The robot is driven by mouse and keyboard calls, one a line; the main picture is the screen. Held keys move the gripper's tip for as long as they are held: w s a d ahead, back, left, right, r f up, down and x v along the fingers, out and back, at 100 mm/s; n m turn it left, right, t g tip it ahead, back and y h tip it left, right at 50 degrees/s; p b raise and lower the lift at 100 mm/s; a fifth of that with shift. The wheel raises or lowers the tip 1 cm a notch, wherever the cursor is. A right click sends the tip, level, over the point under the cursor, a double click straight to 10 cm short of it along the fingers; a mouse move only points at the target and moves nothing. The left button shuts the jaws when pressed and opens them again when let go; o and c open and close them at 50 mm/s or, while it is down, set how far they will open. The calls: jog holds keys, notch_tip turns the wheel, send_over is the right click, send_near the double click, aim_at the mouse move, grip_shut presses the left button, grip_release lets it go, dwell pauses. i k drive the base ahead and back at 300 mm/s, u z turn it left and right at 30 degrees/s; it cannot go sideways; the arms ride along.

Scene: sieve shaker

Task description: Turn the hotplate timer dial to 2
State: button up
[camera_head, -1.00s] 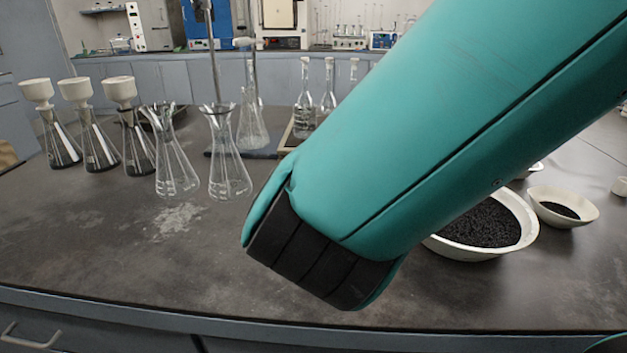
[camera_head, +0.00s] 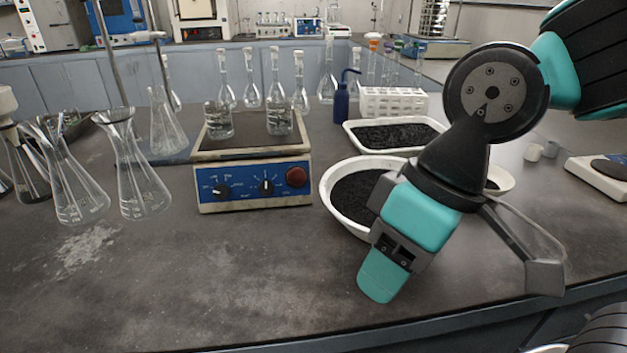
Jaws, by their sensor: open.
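The hotplate (camera_head: 210,155) stands on the bench left of centre, with a blue front panel facing me. The panel carries a left black dial (camera_head: 221,191), a right black dial (camera_head: 267,187) with marks around it, and a round red knob (camera_head: 296,176). Its lettering is too small to read, so I cannot tell which dial is the timer or its exact setting. My gripper (camera_head: 462,280) is open and empty at the right, over the front of the bench. It is well apart from the hotplate and touches no dial.
The bench before the hotplate is clear.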

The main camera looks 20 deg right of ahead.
aim_at(265, 187)
jog(key=z, duration=0.9)
jog(key=k, duration=1.45)
jog(key=u, duration=1.15)
jog(key=i, duration=0.95)
jog(key=u, duration=0.05)
